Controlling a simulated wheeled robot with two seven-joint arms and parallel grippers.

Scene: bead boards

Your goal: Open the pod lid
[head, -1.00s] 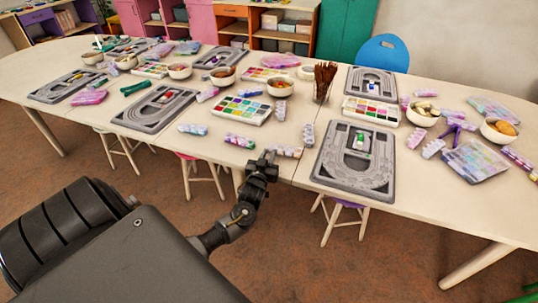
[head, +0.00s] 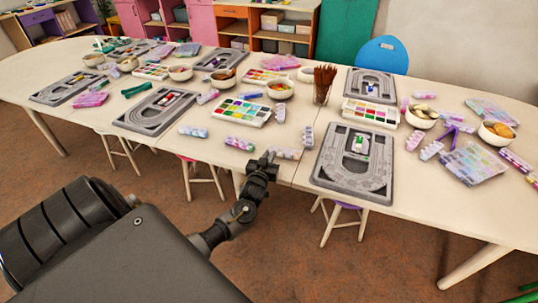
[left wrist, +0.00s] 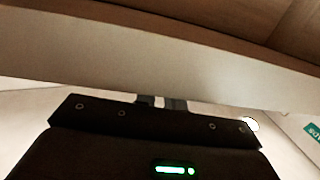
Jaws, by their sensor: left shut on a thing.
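A small pod strip (head: 287,154) with pale, pinkish compartments lies at the front edge of the table in the head view. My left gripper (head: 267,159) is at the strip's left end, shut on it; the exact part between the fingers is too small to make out. In the left wrist view the short dark fingers (left wrist: 161,102) meet the pale band of the table's edge, and the pod cannot be made out there. I cannot tell how any lid of the pod stands. My right gripper is not in view.
A grey bead board (head: 335,182) lies right of the pod, and another pod (head: 240,144) lies to its left. A bead palette (head: 240,112) and a cup of brushes (head: 323,84) stand farther back. The table (head: 215,167) is crowded, with small bare patches near its front edge.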

